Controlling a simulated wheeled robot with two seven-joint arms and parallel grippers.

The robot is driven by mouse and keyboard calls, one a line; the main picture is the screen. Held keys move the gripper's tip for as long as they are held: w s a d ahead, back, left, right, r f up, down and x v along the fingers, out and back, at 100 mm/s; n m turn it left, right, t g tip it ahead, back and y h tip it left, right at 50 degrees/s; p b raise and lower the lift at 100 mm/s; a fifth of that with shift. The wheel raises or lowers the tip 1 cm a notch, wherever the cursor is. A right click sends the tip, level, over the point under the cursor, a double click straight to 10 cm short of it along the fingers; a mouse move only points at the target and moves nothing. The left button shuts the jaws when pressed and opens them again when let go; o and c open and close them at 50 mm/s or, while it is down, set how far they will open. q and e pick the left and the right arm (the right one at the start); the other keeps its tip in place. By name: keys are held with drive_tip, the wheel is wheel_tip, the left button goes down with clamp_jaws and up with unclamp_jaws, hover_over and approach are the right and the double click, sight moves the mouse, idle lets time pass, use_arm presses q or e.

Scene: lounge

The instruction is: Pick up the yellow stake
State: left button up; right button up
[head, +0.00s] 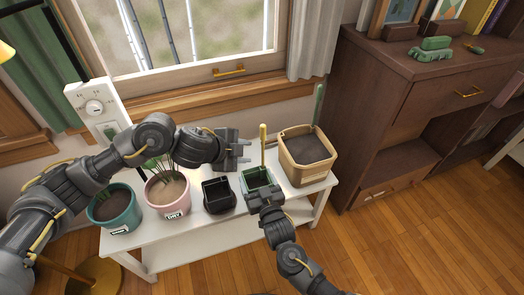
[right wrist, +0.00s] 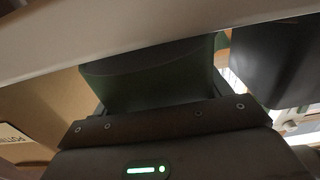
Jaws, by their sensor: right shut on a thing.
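The yellow stake (head: 263,143) stands upright in the head view, its lower end going into the small green pot (head: 255,177) on the white bench. My left gripper (head: 244,150) is open and empty, just left of the stake with its fingers towards it and apart from it. My right gripper (head: 264,192) is shut on the near side of the green pot. In the right wrist view the dark green pot (right wrist: 150,78) fills the space before the gripper. The foot of the stake is hidden inside the pot.
A window (head: 180,50) is behind; a brown cabinet (head: 400,110) stands right.

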sight(263, 149)
use_arm(q)
drive_tip(key=s+d+r+m+t+y, duration=0.2)
drive_tip(key=s+d+m+t+y, duration=0.4)
drive_tip(key=m, duration=0.9)
drive_tip(key=shift+t+y, duration=0.5)
drive_tip(key=shift+y, duration=0.1)
drive_tip(key=x, duration=1)
drive_tip(key=shift+a, duration=0.2)
drive_tip(key=shift+w+f, duration=0.35)
drive_tip(key=shift+w, duration=0.15)
clamp_jaws()
